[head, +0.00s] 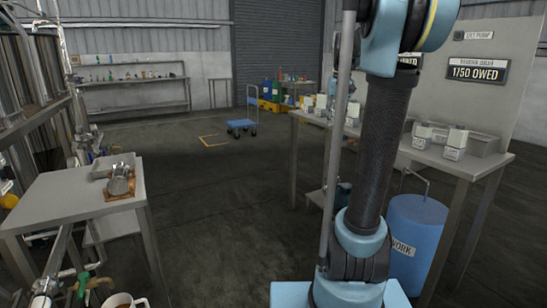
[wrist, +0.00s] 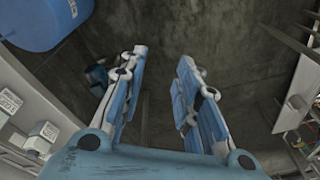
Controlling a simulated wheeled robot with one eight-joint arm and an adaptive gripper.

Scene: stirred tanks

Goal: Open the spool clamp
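I cannot pick out the spool clamp for certain. In the head view a shiny metal fitting (head: 119,181) sits on a brown board (head: 131,189) on the steel table at left; it is too small to tell whether it carries a clamp. Metal pipework (head: 57,250) with small fittings runs beside and below that table. My gripper (wrist: 162,55) shows in the wrist view with its two blue fingers apart and nothing between them. Dark floor lies beyond the fingers. My gripper is out of the head view, where only my arm shows.
The steel table (head: 50,204) at left also holds a grey tray (head: 101,168). A long bench (head: 455,165) at right carries small boxes, with a blue drum (head: 415,235) below. A blue trolley (head: 241,126) stands farther back. The middle floor is clear.

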